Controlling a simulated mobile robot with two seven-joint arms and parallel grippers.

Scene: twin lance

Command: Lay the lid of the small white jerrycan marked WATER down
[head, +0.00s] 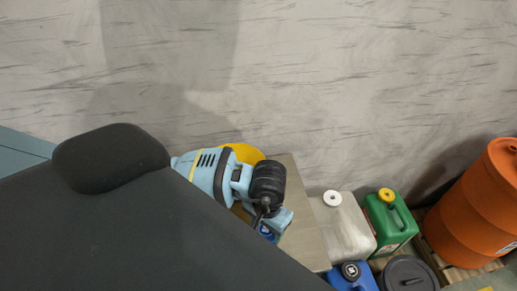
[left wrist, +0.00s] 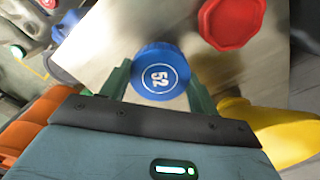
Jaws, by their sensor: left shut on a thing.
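My left gripper (left wrist: 160,85) is shut on a round blue lid (left wrist: 160,71), with one green finger on each side. The lid's top faces the wrist camera and carries a white ring and the number 52. In the head view my left gripper (head: 269,222) is over the left part of a pale board-like top (head: 303,240), with a bit of blue showing beside it. The pale top (left wrist: 120,40) lies beyond the lid in the left wrist view. I cannot tell whether the lid touches it. No jerrycan marked WATER can be made out. My right gripper is not in view.
A red lid (left wrist: 231,22) lies on the pale top near the held lid. A yellow object (left wrist: 285,132) is at the right. Right of the top stand a whitish can (head: 345,230), a green can (head: 388,222), a blue can (head: 340,282) and an orange barrel (head: 475,210).

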